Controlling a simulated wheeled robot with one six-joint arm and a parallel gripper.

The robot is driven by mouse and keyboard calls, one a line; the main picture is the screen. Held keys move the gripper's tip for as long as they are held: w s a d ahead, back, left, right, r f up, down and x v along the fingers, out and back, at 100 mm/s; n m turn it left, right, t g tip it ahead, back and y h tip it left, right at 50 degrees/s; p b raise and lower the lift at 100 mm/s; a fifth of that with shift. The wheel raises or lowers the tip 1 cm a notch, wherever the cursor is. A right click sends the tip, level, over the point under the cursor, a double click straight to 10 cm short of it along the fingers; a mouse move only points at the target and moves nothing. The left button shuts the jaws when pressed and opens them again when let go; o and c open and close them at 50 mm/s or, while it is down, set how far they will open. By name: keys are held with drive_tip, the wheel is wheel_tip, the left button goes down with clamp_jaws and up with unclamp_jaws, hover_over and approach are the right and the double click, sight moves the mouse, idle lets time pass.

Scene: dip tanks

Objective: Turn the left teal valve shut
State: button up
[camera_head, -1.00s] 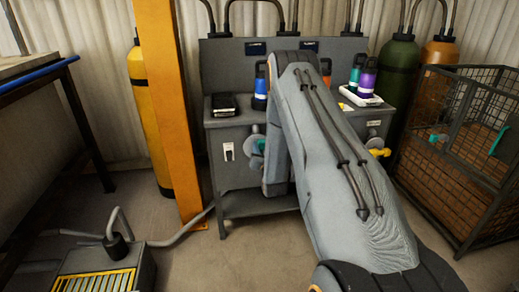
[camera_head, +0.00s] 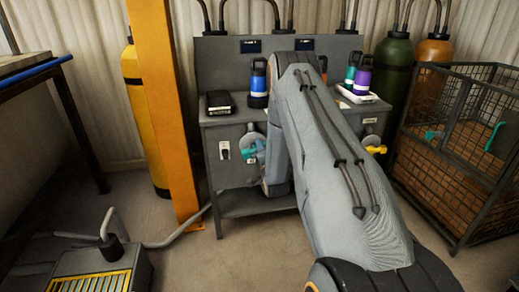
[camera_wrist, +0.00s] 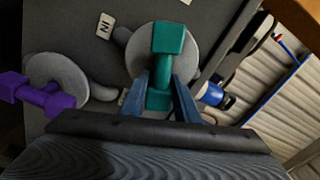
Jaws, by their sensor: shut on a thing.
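The left teal valve shows in the wrist view as a teal bar handle (camera_wrist: 168,42) on a round grey disc. In the head view its teal handle (camera_head: 246,150) sits on the left front of the grey cabinet, partly hidden by my arm. My gripper (camera_wrist: 163,82) is shut on the handle, one finger on each side of its lower part. The handle's upper end sticks out past the fingertips. My gripper is hidden behind my arm in the head view.
Bottles, including a blue one (camera_head: 258,84), stand on the cabinet (camera_head: 228,137). A yellow post (camera_head: 160,100) is to its left and a wire cage (camera_head: 455,140) to its right.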

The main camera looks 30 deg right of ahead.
drive_tip(key=shift+s+d+f+m, duration=0.1)
drive_tip(key=shift+f+m, duration=0.15)
drive_tip(key=shift+m, duration=0.7)
drive_tip(key=shift+f+m, duration=0.2)
drive_tip(key=shift+m, duration=0.75)
drive_tip(key=o, duration=0.8)
drive_tip(key=v, duration=0.7)
drive_tip(key=shift+s, duration=0.4)
